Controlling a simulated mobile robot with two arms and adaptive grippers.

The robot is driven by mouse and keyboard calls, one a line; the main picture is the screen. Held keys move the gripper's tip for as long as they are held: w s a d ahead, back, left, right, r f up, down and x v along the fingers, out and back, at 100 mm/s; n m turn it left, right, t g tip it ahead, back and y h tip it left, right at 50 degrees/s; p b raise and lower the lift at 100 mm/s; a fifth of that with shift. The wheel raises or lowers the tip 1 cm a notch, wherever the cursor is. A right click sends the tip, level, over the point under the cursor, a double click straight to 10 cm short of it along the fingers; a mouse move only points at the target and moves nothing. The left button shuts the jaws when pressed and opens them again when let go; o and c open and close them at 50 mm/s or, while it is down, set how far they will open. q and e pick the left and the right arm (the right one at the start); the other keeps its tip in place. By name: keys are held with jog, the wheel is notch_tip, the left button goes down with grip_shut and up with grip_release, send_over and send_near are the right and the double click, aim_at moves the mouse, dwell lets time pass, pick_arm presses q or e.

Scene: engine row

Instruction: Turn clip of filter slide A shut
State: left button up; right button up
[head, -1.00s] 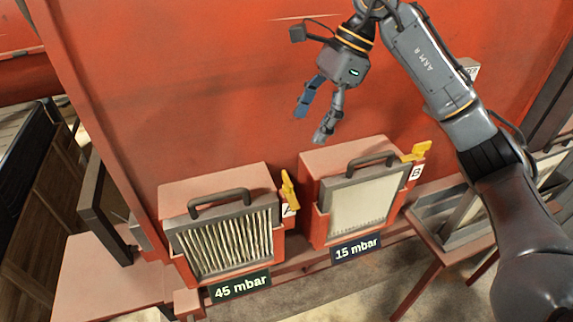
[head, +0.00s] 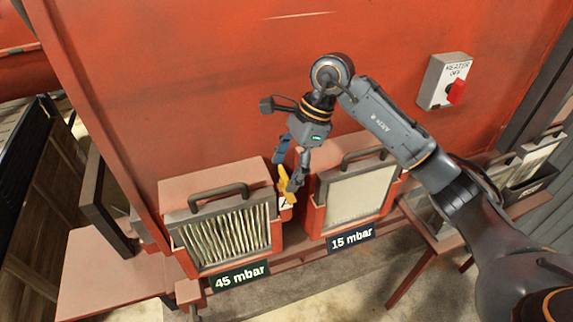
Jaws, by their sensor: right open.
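Filter slide A (head: 228,235) is the left unit, a red housing with a dark handle and a pleated, dirty-looking filter above the 45 mbar plate. Its yellow clip (head: 285,188) stands roughly upright at the housing's right front edge. My right gripper (head: 288,170) is open at the clip, its fingertips around or right beside the clip's upper part; I cannot tell whether they touch it. The gripper partly covers the clip, and the letter tag beside it is mostly hidden. My left gripper is out of view.
A heater box (head: 445,80) with a red switch is on the red wall. A dark frame (head: 105,200) stands at left.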

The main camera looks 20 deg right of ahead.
jog(key=shift+f, duration=0.1)
jog(key=c, duration=1.2)
jog(key=shift+o, duration=0.2)
